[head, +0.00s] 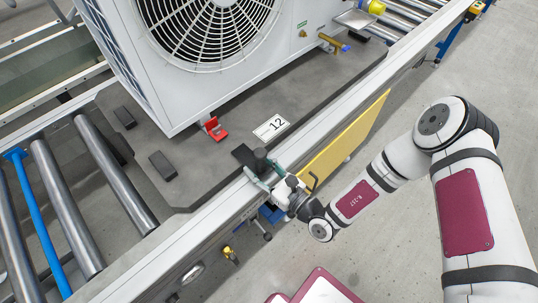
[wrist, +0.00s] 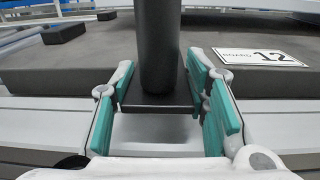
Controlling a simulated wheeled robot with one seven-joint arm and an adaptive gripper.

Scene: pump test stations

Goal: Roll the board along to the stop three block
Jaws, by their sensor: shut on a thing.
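The board (head: 222,165) is a dark grey slab on the roller line, with a white "12" label (head: 272,127) and a large white fan unit (head: 180,75) on top. A black upright post (head: 261,156) stands on a small plate at the board's near edge. My gripper (head: 258,172) is shut on this post. In the wrist view the post (wrist: 158,45) rises between the teal finger pads of my gripper (wrist: 165,95), and the label (wrist: 260,57) lies to the right. I cannot pick out a block marked as stop three.
Bare rollers (head: 67,202) and a blue bar (head: 40,225) lie left of the board. More rollers (head: 405,15) run at the upper right. A yellow panel (head: 343,137) stands along the rail beside my arm. Open floor (head: 400,235) is at the right.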

